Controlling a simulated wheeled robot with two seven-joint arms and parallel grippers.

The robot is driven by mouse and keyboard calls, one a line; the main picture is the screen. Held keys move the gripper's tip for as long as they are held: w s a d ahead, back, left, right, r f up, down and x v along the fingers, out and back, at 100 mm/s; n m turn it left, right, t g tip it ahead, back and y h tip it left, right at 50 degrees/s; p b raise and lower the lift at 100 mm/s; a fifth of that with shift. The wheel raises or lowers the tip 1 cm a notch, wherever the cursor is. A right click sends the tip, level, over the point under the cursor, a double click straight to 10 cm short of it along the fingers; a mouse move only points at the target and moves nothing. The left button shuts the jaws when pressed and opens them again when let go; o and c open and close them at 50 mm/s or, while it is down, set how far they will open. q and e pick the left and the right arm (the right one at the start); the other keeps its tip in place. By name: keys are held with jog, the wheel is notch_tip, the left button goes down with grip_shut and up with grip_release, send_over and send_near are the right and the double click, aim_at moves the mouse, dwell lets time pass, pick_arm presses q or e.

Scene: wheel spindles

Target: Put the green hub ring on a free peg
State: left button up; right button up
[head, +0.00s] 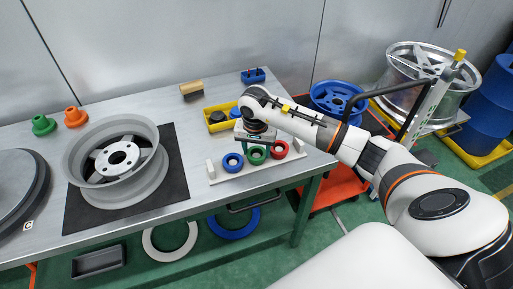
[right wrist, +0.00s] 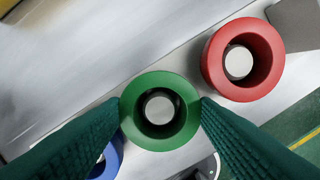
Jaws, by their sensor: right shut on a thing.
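The green hub ring (head: 257,156) is between the blue and red rings on a pale board (head: 238,178) at the table's front right. My right gripper (head: 257,146) is above the board, pointing down. In the right wrist view its two fingers touch opposite sides of the green ring (right wrist: 135,122), shut on it. A grey round peg top (right wrist: 159,109) shows inside the green ring's hole; I cannot tell how far down the ring sits. The red ring (right wrist: 218,80) surrounds another grey peg. The blue ring (right wrist: 112,160) is partly hidden by a finger. My left gripper is out of view.
A pale upright block (head: 211,168) stands at the board's left end. Behind are a yellow bin (head: 216,126), a blue block (head: 253,76) and a wooden-topped brush (head: 191,88). A wheel rim (head: 118,160) lies on a black mat to the left. Bare table separates mat and board.

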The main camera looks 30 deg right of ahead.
jog(key=shift+f, duration=0.15)
jog(key=o, duration=1)
jog(key=shift+c, duration=0.2)
jog(key=shift+r, duration=0.2)
notch_tip(320, 180, up, 12)
jog(key=s+a+b, duration=0.1)
jog(key=b, duration=0.1)
